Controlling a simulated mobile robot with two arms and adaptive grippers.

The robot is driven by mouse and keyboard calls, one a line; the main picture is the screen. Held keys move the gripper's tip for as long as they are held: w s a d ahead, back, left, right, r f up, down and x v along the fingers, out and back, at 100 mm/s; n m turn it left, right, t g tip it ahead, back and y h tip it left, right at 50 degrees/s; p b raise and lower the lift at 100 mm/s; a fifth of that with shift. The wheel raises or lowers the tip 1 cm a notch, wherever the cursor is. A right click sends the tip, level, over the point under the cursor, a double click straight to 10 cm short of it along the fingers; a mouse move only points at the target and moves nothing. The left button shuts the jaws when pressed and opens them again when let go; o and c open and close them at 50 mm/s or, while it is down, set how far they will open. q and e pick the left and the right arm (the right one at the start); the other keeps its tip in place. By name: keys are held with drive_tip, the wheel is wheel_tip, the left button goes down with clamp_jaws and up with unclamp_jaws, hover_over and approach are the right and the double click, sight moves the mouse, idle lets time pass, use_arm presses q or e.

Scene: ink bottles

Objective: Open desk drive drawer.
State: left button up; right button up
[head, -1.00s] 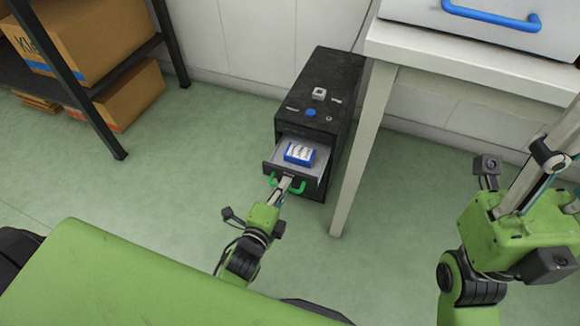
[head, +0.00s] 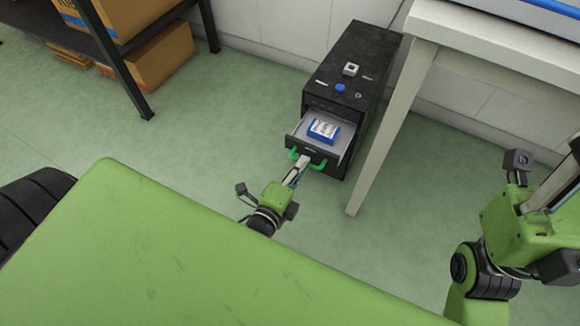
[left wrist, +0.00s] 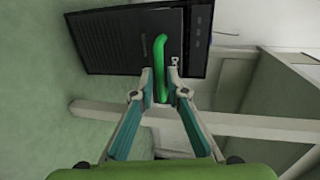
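The black desk drive cabinet (head: 352,75) stands on the floor beside the white table. Its drawer (head: 345,143) is pulled part way out, with a blue-and-white box (head: 323,130) inside. The drawer has a green handle (head: 320,165), which also shows in the left wrist view (left wrist: 160,55). My left gripper (head: 303,164) is at the handle. In the left wrist view its two fingers (left wrist: 161,80) are closed in on either side of the green bar. My right gripper (head: 555,190) is at the right edge, its fingertips cut off by the frame.
A white table leg (head: 390,130) stands close to the right of the cabinet. A dark shelf (head: 115,60) with cardboard boxes (head: 160,58) is at the upper left. The green floor (head: 220,120) between shelf and cabinet is clear.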

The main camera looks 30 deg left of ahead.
use_arm(q)
drive_tip(key=v, duration=0.9)
drive_tip(key=shift+s, duration=0.3)
